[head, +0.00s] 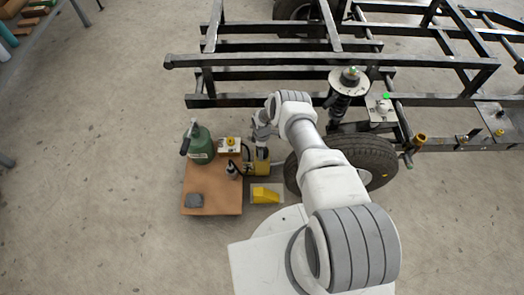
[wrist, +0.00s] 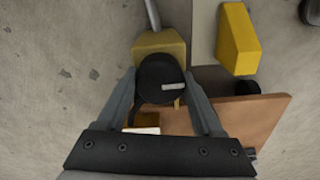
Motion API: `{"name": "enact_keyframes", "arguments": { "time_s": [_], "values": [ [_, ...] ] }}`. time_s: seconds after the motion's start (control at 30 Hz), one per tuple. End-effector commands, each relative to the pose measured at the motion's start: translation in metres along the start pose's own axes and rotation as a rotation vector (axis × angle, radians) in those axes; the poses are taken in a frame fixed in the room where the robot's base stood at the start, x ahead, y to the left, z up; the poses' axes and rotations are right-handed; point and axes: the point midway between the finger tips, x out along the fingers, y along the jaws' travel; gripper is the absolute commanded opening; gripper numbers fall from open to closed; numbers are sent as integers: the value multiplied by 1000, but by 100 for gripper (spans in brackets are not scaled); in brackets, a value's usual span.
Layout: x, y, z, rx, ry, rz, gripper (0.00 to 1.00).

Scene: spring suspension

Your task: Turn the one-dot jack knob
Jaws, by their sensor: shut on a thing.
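In the wrist view a round black knob (wrist: 158,72) with a pale grey bar on its top sits on a yellow body (wrist: 160,43), which I take to be the jack. No dot marking can be made out. My gripper (wrist: 161,84) has one finger on each side of the knob and is shut on it. In the head view my gripper (head: 262,143) is over the yellow jack body (head: 252,168) at the right edge of the brown board. The knob is hard to make out there.
The brown board (head: 212,208) holds a green canister (head: 201,150), a white box with a yellow knob (head: 229,144) and a grey pad (head: 195,200). A yellow wedge (head: 264,194) lies to its right. The tyre (head: 372,160) and metal frame (head: 250,75) stand close to my arm.

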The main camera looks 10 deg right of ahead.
Motion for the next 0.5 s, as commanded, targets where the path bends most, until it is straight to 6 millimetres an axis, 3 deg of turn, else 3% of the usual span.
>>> {"name": "enact_keyframes", "arguments": {
  "time_s": [0.07,0.1,0.2,0.27,0.5],
  "values": [
    [0,0,0,-8,-2,-1,13],
    [0,0,0,-8,-2,-1,70],
    [0,0,0,-6,-2,0,88],
    [0,0,0,-6,-2,0,99],
    [0,0,0,-3,-1,0,99]
  ]
}}
